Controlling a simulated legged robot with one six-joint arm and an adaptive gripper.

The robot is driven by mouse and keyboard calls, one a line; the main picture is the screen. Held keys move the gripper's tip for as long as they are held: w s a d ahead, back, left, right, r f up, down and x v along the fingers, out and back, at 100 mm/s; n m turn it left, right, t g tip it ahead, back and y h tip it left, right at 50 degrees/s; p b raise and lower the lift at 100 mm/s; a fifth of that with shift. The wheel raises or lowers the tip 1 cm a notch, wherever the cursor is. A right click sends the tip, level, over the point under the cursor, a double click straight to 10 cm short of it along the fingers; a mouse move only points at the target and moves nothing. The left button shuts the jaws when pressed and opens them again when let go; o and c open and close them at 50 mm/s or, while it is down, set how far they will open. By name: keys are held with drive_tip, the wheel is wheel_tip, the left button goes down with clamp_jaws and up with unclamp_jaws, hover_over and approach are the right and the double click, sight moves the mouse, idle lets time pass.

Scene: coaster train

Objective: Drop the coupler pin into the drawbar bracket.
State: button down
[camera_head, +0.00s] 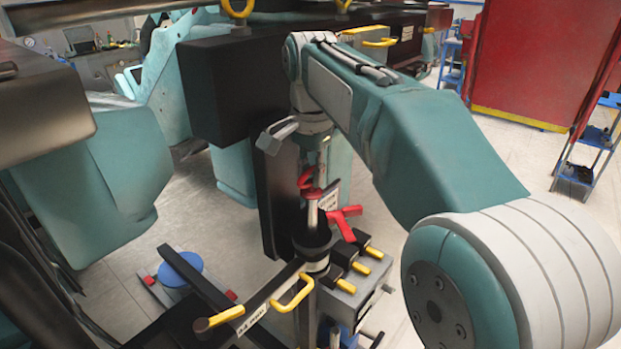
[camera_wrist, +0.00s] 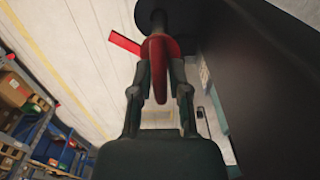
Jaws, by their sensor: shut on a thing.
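The coupler pin has a red handle (camera_head: 307,179) and a pale metal shaft (camera_head: 312,214). My gripper (camera_head: 316,176) is shut on the red handle, and the shaft hangs close to upright below. The handle shows between my fingers in the wrist view (camera_wrist: 160,72). The drawbar bracket's black collar (camera_head: 311,241) is directly under the pin, and a dark round part shows beyond the handle in the wrist view (camera_wrist: 156,14). The shaft's lower end meets the collar's opening in the head view; I cannot tell how deep it is in.
A red lever-like piece (camera_head: 343,221) is just right of the pin. Yellow-tipped black blocks (camera_head: 355,258) and a yellow handle (camera_head: 295,294) are close by. A large dark vertical plate (camera_head: 274,195) stands left of the pin. Open floor (camera_head: 215,215) lies farther left.

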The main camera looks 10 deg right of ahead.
sight(311, 214)
drive_tip(key=shift+r, duration=1.4)
idle(0.4)
drive_tip(key=shift+f, duration=6.05)
drive_tip(key=c, duration=0.5)
unclamp_jaws()
drive_tip(key=shift+c, duration=0.2)
